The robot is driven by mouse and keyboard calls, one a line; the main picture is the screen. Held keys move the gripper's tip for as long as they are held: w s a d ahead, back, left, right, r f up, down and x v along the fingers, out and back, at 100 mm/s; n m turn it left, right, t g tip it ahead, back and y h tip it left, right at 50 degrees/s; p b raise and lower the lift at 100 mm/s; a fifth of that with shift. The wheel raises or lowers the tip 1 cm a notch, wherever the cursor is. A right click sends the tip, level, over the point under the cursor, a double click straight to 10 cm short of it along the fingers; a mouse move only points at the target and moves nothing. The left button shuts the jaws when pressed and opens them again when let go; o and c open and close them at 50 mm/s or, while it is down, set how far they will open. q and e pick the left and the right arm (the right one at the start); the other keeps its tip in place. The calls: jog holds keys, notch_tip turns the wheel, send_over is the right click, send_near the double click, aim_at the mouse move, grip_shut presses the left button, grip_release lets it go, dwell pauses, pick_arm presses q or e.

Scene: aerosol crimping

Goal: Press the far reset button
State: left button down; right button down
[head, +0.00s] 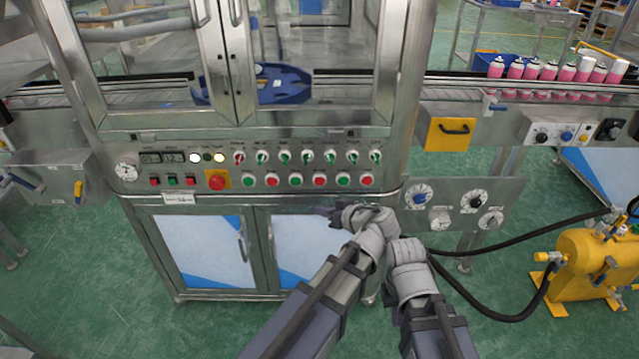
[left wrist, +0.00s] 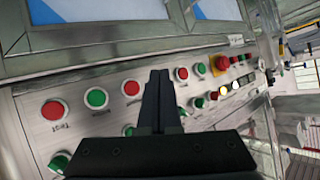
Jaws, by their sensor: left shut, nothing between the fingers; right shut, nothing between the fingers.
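The control panel has a lower row of alternating green and red push buttons. A red button (head: 367,180) ends this row at the right in the head view. In the left wrist view it is the large red button (left wrist: 53,110) at the left, with a label too blurred to read surely. Other red buttons are one in the row's middle (head: 320,180) and one further left (head: 272,180). My left gripper (left wrist: 160,73) is shut and empty, its fingers over the button row and hiding part of it. In the head view it is below the panel's right half. My right gripper is hidden behind its own wrist.
A red emergency knob (head: 217,182) on a yellow plate sits left of the row. Selector switches (head: 307,157) line the panel above. A side panel with gauges (head: 441,220) stands to the right. Hoses run to a yellow tank (head: 585,275). Pink cans (head: 515,70) stand on the conveyor.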

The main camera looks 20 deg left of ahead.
dwell(0.4)
pick_arm(q)
send_near(315, 184)
jog(key=shift+s+f+x, duration=0.1)
jog(key=shift+s+x, duration=0.05)
jog(key=shift+x, duration=0.7)
jog(key=shift+s+f+x, duration=0.15)
jog(key=shift+s+x, duration=0.05)
jog(key=shift+x, duration=0.7)
jog(key=shift+s+f+x, duration=0.1)
jog(key=shift+s+x, duration=0.05)
jog(key=shift+x, duration=0.7)
jog(key=shift+w+a, duration=0.1)
jog(key=shift+a, duration=0.05)
jog(key=shift+w+a, duration=0.1)
jog(key=shift+w, duration=0.2)
jog(key=shift+w+a, duration=0.1)
jog(key=shift+w, duration=0.3)
dwell(0.5)
jog(key=shift+s, duration=0.1)
jog(key=shift+s+d, duration=0.2)
jog(key=shift+s, duration=0.5)
jog(key=shift+s, duration=0.1)
